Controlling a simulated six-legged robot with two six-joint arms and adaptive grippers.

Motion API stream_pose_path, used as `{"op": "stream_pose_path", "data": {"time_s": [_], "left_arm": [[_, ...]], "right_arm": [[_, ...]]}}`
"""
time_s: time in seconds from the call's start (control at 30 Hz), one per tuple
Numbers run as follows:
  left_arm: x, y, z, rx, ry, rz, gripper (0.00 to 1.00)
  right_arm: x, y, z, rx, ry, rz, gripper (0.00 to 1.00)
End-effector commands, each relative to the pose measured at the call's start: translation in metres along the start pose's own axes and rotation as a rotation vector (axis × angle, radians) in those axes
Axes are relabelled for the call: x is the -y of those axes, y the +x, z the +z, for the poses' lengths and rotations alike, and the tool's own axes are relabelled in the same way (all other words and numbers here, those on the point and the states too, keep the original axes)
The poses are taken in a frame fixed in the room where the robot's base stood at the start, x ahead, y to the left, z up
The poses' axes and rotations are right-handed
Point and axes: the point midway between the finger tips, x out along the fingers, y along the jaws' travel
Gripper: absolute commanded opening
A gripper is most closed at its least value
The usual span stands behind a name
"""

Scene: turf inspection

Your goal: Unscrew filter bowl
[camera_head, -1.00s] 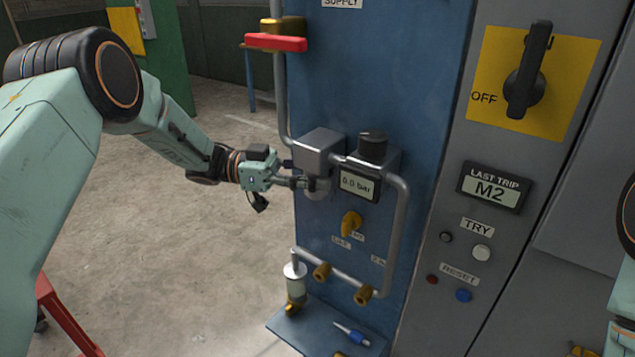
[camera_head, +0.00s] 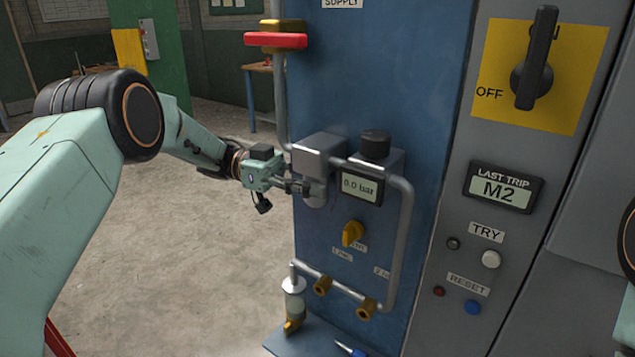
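The filter bowl (camera_head: 316,191) is a pale, rounded cup under the square grey filter head (camera_head: 318,154) on the blue panel. My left gripper (camera_head: 305,187) reaches in from the left, and its fingers are at the bowl's left side. The far finger is hidden, so I cannot tell whether the fingers are closed on the bowl or only beside it. The bowl is up against the head. My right gripper is not in view; only a part of my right arm shows at the right edge.
A gauge reading 0.0 bar (camera_head: 359,187) sits right of the bowl. A red-handled valve (camera_head: 276,40) is above, and a yellow knob (camera_head: 353,233) below. Grey pipes run around them. A blue shelf (camera_head: 300,340) juts out at the bottom. The floor on the left is clear.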

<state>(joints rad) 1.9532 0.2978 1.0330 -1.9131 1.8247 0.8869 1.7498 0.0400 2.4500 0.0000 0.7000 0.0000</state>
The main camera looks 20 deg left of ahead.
Motion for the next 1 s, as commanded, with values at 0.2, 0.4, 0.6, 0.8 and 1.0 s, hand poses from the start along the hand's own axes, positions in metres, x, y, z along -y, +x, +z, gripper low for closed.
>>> {"op": "stream_pose_path", "data": {"time_s": [0.2, 0.4, 0.6, 0.8, 1.0], "left_arm": [[0.0002, -0.0002, 0.0002, 0.0, 0.001, -0.002, 0.62], [0.0006, -0.0002, -0.0001, 0.0, 0.003, -0.003, 0.67], [0.0008, -0.0002, -0.0002, 0.0, 0.003, -0.004, 0.67], [0.0009, -0.0002, -0.0001, 0.0, 0.003, -0.004, 0.59], [0.0009, -0.0002, 0.0, 0.0, 0.003, -0.004, 0.59]], "right_arm": [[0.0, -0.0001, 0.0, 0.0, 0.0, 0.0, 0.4], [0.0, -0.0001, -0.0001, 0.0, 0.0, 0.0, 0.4], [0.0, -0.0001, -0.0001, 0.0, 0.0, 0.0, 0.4], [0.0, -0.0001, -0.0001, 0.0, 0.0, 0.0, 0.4], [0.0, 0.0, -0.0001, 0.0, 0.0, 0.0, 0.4]]}}
